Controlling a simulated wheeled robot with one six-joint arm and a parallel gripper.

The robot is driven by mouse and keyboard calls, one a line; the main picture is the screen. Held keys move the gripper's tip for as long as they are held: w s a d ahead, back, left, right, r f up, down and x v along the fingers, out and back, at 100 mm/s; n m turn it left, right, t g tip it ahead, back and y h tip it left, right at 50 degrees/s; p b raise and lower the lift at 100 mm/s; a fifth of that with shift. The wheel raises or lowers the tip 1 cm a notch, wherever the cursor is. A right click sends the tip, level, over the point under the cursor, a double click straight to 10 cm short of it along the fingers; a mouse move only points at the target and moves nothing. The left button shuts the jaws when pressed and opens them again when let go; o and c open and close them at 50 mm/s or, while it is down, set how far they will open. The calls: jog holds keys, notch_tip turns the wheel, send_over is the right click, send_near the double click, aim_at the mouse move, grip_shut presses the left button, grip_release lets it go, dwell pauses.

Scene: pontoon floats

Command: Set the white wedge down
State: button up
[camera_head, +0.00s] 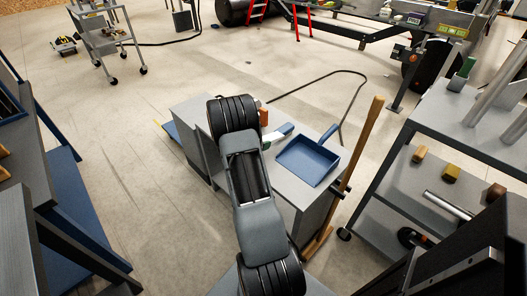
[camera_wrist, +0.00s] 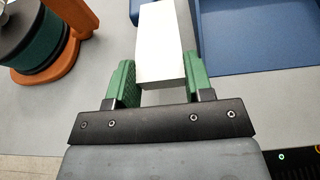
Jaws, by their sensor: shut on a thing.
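The white wedge (camera_wrist: 162,42) is a pale block between the two green fingers of my gripper (camera_wrist: 160,75) in the wrist view. My gripper is shut on it, and its far end sticks out past the fingertips. In the head view a small part of the white wedge (camera_head: 280,132) shows beside my arm, above the grey bench top (camera_head: 300,205). My arm hides most of my gripper there. I cannot tell whether the wedge touches the bench top.
A blue dustpan (camera_head: 308,162) lies on the bench top, close right of the wedge. An orange-framed spool with green winding (camera_wrist: 32,40) stands at the left in the wrist view. A wooden-handled tool (camera_head: 357,150) leans at the bench's right side. Grey surface shows left of the wedge.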

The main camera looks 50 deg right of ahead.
jog(key=shift+f, duration=0.75)
notch_tip(320, 180, down, 3)
jog(key=shift+f+b, duration=0.2)
jog(key=shift+b, duration=0.2)
grip_shut()
jog(key=shift+f, duration=0.35)
jog(key=o, duration=0.5)
grip_release()
jog(key=o, duration=0.4)
jog(key=shift+r, duration=0.1)
